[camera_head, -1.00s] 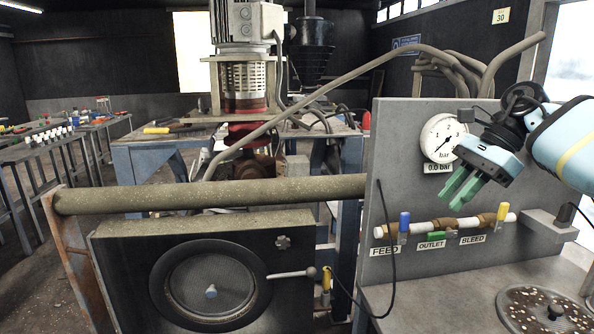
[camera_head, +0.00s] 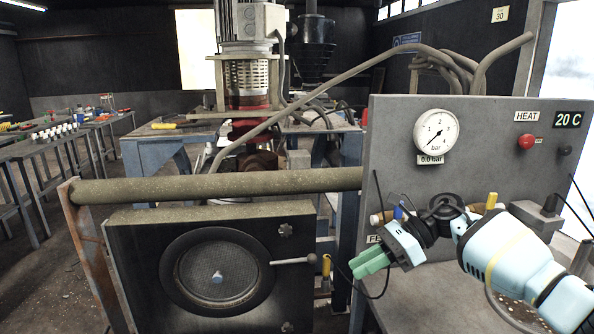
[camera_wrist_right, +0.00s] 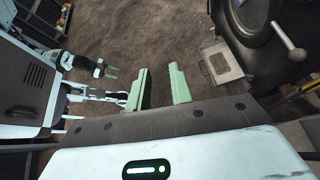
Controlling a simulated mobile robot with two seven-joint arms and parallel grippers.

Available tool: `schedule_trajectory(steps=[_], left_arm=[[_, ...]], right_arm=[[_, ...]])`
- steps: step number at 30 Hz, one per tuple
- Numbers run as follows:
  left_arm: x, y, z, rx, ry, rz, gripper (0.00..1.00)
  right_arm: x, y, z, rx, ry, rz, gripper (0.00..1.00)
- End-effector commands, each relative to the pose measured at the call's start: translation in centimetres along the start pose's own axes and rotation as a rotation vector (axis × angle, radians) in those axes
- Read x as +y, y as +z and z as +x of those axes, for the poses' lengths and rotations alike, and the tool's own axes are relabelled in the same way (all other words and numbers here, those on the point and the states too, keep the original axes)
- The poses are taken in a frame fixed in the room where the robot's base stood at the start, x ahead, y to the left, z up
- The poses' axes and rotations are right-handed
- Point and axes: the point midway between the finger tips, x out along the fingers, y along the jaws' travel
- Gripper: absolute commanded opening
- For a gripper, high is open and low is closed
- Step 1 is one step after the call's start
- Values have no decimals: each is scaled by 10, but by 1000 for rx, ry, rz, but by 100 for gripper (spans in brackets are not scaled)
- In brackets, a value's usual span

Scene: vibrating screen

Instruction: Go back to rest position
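My right gripper (camera_head: 371,263) with green fingers is in front of the panel's lower left part, near the FEED label, pointing left and down. In the right wrist view its two fingers (camera_wrist_right: 160,88) are apart with only floor between them, so it is open and empty. My left gripper (camera_wrist_right: 110,71) shows small in the right wrist view, its green tips apart over bare floor. It is not in the head view.
The grey panel (camera_head: 480,170) carries a gauge (camera_head: 436,131), a red button (camera_head: 526,141) and a pipe with valves, partly hidden by my right arm. A round screen door (camera_head: 218,272) with a lever stands left, below a thick pipe (camera_head: 220,186).

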Motion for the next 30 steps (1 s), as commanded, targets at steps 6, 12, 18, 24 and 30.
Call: schedule_trajectory(steps=[6,12,18,24,30], left_arm=[[0,-1,-3,-1,-1,0,36],[0,-5,-4,7,-2,2,36],[-1,-9,-6,14,-3,4,36],[-2,-14,-7,22,-4,8,36],[-3,-18,-8,30,-5,12,36]], right_arm=[[20,-15,88,-297,57,259,22],[40,-26,138,-562,99,555,22],[59,-45,167,-819,135,898,22],[76,-81,180,-1064,160,1275,22],[98,-134,185,-1300,168,1670,22]])
